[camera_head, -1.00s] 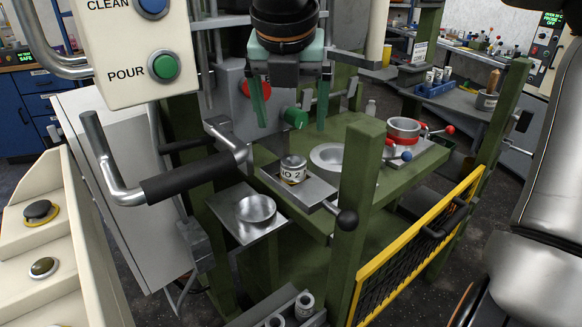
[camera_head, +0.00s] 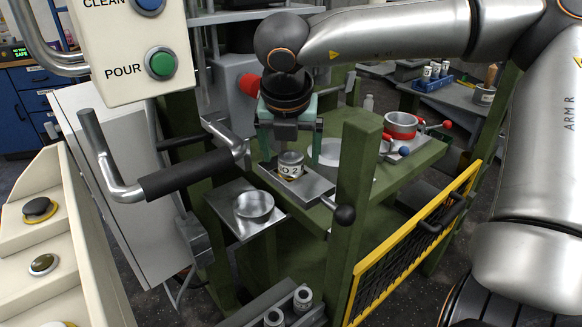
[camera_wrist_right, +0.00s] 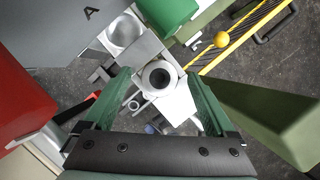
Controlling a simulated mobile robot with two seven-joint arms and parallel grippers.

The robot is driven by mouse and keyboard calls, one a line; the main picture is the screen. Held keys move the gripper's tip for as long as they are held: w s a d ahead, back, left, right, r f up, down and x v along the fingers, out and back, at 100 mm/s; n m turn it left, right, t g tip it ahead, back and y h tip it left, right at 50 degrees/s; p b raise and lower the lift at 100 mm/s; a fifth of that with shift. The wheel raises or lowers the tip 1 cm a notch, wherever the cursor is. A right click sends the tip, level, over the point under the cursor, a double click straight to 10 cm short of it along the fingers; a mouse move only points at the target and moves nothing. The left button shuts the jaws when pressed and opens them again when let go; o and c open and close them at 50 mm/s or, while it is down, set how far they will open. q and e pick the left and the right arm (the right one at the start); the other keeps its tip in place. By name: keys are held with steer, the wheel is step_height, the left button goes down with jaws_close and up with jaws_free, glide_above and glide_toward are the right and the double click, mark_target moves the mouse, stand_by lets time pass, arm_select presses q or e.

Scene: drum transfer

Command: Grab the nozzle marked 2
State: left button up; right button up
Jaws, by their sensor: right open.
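The nozzle marked 2 (camera_head: 290,166) is a short grey cylinder with a pale "NO 2" label. It stands upright in a metal slide plate (camera_head: 311,191) with a black-knobbed handle. My right gripper (camera_head: 290,142) hangs over it, pointing down, with its green fingers apart. In the right wrist view the nozzle (camera_wrist_right: 160,76) shows its dark round bore between the open fingers (camera_wrist_right: 158,85). The fingers look to be on either side of it; I cannot tell whether they touch. My left gripper is not in view.
A green post (camera_head: 352,215) stands close right of the slide plate, with a yellow-framed mesh gate (camera_head: 425,232) beyond. A round metal dish (camera_head: 254,206) is at left. Two grey cylinders (camera_head: 303,299) stand at the bottom. A red-banded pot (camera_head: 401,126) is behind right.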

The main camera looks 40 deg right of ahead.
steer(key=shift+c, duration=0.4)
steer(key=c, duration=1.3)
jaws_close()
steer(key=shift+r, duration=0.15)
